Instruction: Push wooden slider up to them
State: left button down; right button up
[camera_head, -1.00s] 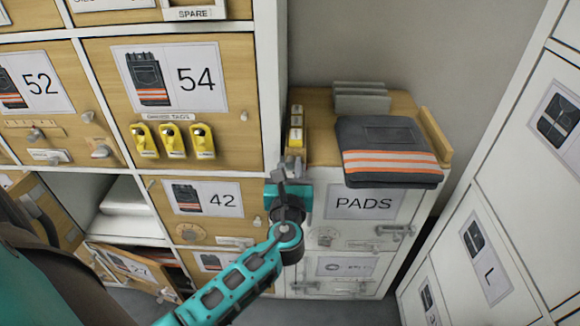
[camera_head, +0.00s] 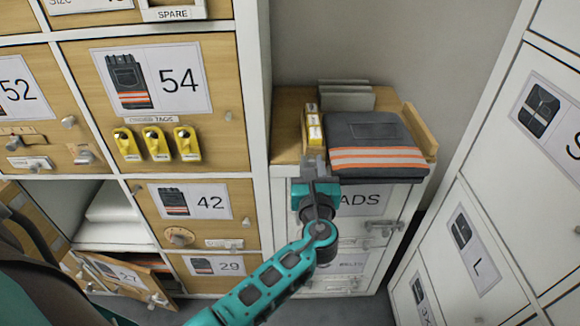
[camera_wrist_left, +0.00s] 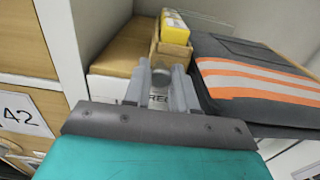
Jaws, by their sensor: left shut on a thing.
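The wooden slider (camera_head: 305,132) is a narrow upright wooden piece on the left part of the wooden cabinet top. Its near end shows in the left wrist view (camera_wrist_left: 175,55). The folded dark work trousers (camera_head: 375,135) with orange stripes lie right of it; slider and trousers are side by side, and I cannot tell whether they touch. My left gripper (camera_head: 315,162) is at the slider's near end, above the cabinet's front edge. In the left wrist view its fingers (camera_wrist_left: 162,70) are shut on a grey knob at that end. My right gripper is out of view.
Yellow labelled items (camera_head: 314,127) stand along the slider. Grey pads (camera_head: 345,97) stand behind the trousers. A wooden ledge (camera_head: 420,130) edges the top at right. A tall locker wall (camera_head: 258,100) rises at left. Bare wood (camera_wrist_left: 125,50) lies left of the slider.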

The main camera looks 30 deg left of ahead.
pick_arm(q)
jog(key=shift+w+d, duration=0.15)
jog(key=c, duration=0.9)
grip_release()
